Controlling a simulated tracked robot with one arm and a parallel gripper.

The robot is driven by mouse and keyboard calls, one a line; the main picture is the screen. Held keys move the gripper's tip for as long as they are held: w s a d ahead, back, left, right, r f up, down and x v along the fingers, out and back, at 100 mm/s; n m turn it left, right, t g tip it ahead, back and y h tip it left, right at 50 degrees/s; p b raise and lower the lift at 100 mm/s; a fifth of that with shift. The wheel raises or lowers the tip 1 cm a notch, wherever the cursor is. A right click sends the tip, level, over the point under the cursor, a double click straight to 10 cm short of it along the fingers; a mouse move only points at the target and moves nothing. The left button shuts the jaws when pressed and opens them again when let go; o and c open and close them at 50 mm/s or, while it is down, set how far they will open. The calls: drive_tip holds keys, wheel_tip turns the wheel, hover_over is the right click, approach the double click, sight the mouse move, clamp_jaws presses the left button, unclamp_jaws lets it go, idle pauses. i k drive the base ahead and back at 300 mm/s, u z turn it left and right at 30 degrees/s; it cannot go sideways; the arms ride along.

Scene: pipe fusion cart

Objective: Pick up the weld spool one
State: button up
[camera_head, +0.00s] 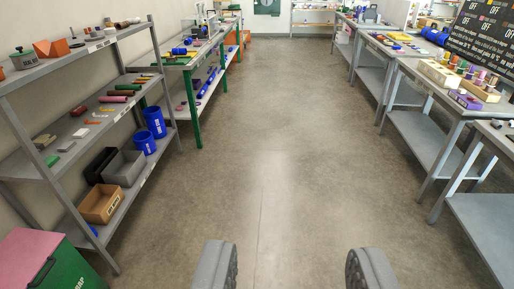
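My gripper (293,266) shows at the bottom edge as two thick grey fingers with ridged inner faces. They stand wide apart, with only bare floor between them. I cannot make out for sure which thing is weld spool one. Small coloured upright cylinders (480,80) stand in a pale block on the right bench, and they may be spools. They are far from my gripper and too small to read.
A grey shelf rack (75,123) with bins and small parts lines the left. A green bin with a pink lid (38,255) stands at lower left. Grey benches (425,140) line the right, below a dark sign board (485,35). The middle aisle (270,130) is clear.

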sight(178, 50)
drive_tip(key=z, duration=0.05)
drive_tip(key=i, duration=3.9)
drive_tip(key=u, duration=0.1)
drive_tip(key=i, duration=1.3)
drive_tip(key=u, duration=0.4)
drive_tip(key=i, duration=1.35)
drive_tip(key=u, duration=0.35)
drive_tip(key=i, duration=1.8)
drive_tip(key=u, duration=0.2)
